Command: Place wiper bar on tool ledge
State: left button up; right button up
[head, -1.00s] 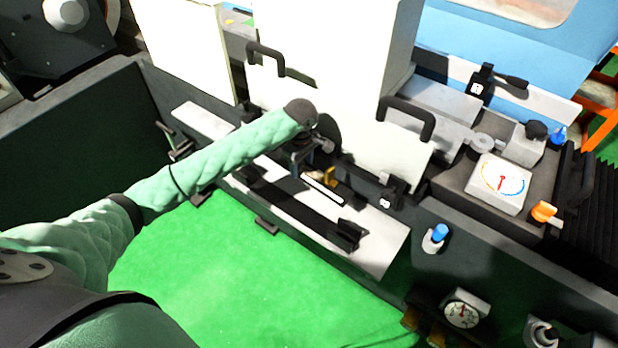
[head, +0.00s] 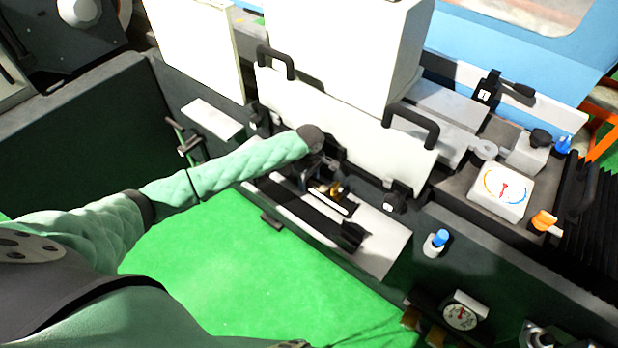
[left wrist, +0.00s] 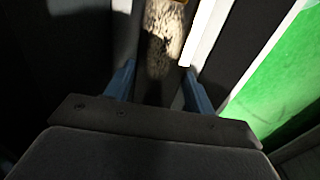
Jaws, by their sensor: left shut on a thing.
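My left gripper (head: 326,182) is low in front of the white guard panel, over the pale ledge (head: 385,243) along the machine's front. In the left wrist view, the left gripper's blue fingers (left wrist: 158,72) are shut on a narrow, mottled grey-brown bar (left wrist: 162,40), taken as the wiper bar. A yellow part (head: 334,188) shows by the fingers in the head view. The bar's ends are hidden, and I cannot tell whether it touches the ledge. My right gripper is out of view.
A long dark shape with a dark block (head: 351,236) at its right end lies along the ledge. The white guard panel (head: 335,130) with black handles stands behind. A blue knob (head: 439,238) and a gauge (head: 460,317) are to the right. Green floor (head: 220,270) lies in front.

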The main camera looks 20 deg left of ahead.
aim_at(309, 182)
pick_arm(q)
jog(key=shift+f, duration=0.2)
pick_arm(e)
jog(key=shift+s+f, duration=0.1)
pick_arm(q)
jog(key=o, duration=1.5)
jog(key=shift+f, duration=0.1)
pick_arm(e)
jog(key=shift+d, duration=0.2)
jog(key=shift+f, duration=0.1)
pick_arm(q)
jog(key=shift+r, duration=0.35)
jog(key=shift+r+b, duration=1.65)
jog(key=shift+r, duration=4.1)
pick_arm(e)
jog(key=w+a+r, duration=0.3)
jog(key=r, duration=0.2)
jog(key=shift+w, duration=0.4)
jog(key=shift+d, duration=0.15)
